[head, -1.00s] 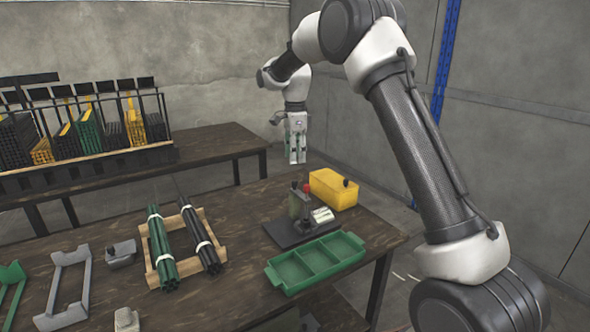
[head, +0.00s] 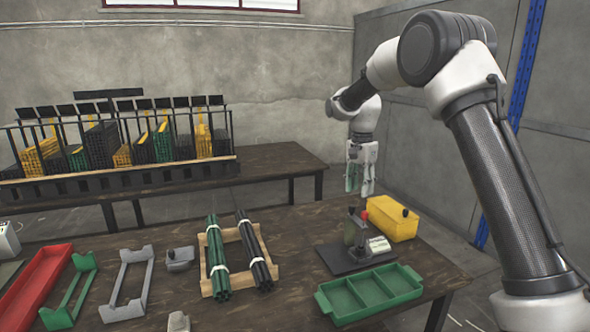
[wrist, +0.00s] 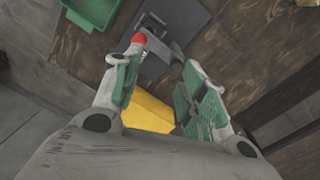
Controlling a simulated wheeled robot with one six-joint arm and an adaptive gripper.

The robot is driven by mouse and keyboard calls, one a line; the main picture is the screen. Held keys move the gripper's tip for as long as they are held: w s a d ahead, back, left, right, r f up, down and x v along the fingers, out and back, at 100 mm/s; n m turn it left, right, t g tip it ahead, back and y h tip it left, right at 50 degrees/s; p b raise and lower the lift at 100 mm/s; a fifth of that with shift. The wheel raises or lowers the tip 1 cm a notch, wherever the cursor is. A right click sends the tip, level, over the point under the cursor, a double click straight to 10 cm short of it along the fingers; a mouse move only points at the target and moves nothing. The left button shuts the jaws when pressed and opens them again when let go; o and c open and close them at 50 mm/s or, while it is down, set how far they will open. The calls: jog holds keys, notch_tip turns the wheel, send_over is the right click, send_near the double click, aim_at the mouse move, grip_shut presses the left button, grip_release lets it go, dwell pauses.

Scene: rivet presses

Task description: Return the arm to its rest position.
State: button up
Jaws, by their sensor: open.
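My arm reaches in from the right in the head view, with its elbow raised and the forearm bent down. My gripper (head: 361,190) points down above the back of the near table, over the rivet press. In the wrist view my gripper (wrist: 160,65) shows its two green-padded fingers apart, with nothing held between them. The rivet press (head: 356,235) has a red knob and a dark base plate; its base (wrist: 172,40) shows below the fingers in the wrist view. The yellow box (head: 392,222) stands right of the press and shows between the fingers (wrist: 147,112).
A green divided tray (head: 370,293) lies in front of the press. Left of it, a wooden rack (head: 205,245) holds green and black rod bundles. Grey and green brackets and a red tray (head: 35,285) lie farther left. The back table carries a long rack (head: 120,176) of bins.

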jog(key=s+d+r+n+t, duration=0.1)
jog(key=s+d+r+n, duration=0.2)
jog(key=s, duration=1)
jog(key=s+d+r+n+t, duration=0.2)
jog(key=s+d, duration=0.4)
jog(key=s, duration=0.8)
jog(key=s+d+r+n+t, duration=0.2)
jog(key=s+d+r+n, duration=0.3)
jog(key=s, duration=0.9)
jog(key=shift+r, duration=0.5)
